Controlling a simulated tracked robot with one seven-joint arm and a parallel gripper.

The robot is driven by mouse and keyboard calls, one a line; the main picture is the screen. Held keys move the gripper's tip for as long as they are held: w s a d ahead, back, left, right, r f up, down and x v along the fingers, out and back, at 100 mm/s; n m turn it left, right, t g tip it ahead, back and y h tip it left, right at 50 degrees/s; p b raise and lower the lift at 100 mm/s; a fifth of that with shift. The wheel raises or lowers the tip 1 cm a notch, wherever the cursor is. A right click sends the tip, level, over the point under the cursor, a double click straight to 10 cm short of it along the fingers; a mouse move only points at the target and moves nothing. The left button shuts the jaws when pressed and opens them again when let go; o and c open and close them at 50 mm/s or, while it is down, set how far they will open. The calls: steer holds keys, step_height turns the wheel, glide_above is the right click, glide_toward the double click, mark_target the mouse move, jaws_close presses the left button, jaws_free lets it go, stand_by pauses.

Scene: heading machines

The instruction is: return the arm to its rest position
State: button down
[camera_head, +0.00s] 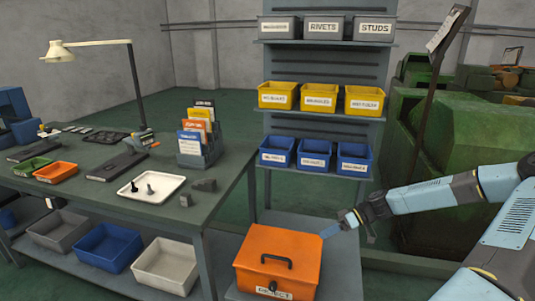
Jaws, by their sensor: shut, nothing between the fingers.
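My arm (435,194) reaches in from the right edge, and its upper links are light blue and dark grey. My gripper (331,231) is at the arm's left end, beside the upper right edge of an orange lidded box (258,270). It is shut and empty. It looks small here, and I cannot tell whether it touches the box. The box has a black handle and a label that appears to read "REJECT".
A workbench (215,200) with a lamp (57,52), a white tray (151,200) and a folder rack (199,150) stands left. A shelf rack (258,190) of grey, yellow and blue bins stands behind the box. Green machines (450,150) and a dark post (431,95) stand right.

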steer(key=s+r+m+t+h, duration=0.2)
steer(key=s+r, duration=0.6)
steer(key=r, duration=0.4)
steer(key=s+a+r+m+t+h, duration=0.1)
steer(key=s+r+m+h, duration=0.3)
steer(key=s+r, duration=0.5)
steer(key=s+a+r+m+t+h, duration=0.1)
steer(key=s+r+m+t+h, duration=0.2)
steer(key=r, duration=1.3)
steer(key=shift+s+a+m+t+h, duration=0.15)
steer(key=shift+s+m+t+h, duration=0.15)
steer(key=shift+s+h, duration=1.95)
steer(key=shift+s+r+y, duration=0.1)
steer(key=shift+s+y, duration=0.35)
